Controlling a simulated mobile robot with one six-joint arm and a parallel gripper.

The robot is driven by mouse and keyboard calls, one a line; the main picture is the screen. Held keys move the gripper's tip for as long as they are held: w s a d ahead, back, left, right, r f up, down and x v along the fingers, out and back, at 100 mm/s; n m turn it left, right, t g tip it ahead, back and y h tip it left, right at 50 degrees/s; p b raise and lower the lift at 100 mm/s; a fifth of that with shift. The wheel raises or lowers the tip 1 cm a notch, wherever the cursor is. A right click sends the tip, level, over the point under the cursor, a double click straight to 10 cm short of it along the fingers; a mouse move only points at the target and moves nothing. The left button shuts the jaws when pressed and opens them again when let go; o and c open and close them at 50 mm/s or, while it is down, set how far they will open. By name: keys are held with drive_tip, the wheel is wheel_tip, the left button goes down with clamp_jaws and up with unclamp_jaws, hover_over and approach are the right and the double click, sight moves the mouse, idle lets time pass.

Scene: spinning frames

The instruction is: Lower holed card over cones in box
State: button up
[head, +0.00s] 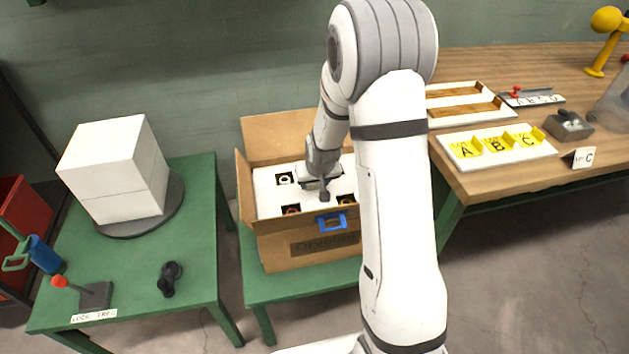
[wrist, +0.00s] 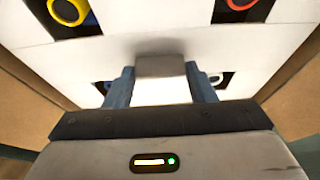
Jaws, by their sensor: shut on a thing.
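The white holed card (head: 268,203) lies level inside the open cardboard box (head: 278,254), filling most of its opening. Cone tops show as rings in its dark square holes: a white one (head: 285,179), a reddish one (head: 291,210) and a yellow one (head: 347,200). In the wrist view, a yellow ring (wrist: 68,10) and a red-orange ring (wrist: 240,3) show in the card (wrist: 160,25). My gripper (head: 322,190) is above the card's middle, its fingers (wrist: 160,88) shut on the grey tab (wrist: 160,65). How far the card sits down the cones cannot be told.
A blue bracket (head: 331,221) is at the box's front edge. Box flaps stand up at the back and left. A green table (head: 150,245) with a white cube (head: 115,170) is left; a wooden bench (head: 500,185) with yellow A, B, C holders is right.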

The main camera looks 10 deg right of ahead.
drive_tip(key=shift+f+b, duration=0.3)
drive_tip(key=shift+f, duration=0.05)
idle(0.4)
drive_tip(key=o, duration=1.6)
wheel_tip(320, 180, up, 8)
drive_tip(key=p, duration=0.5)
drive_tip(key=shift+r, duration=0.1)
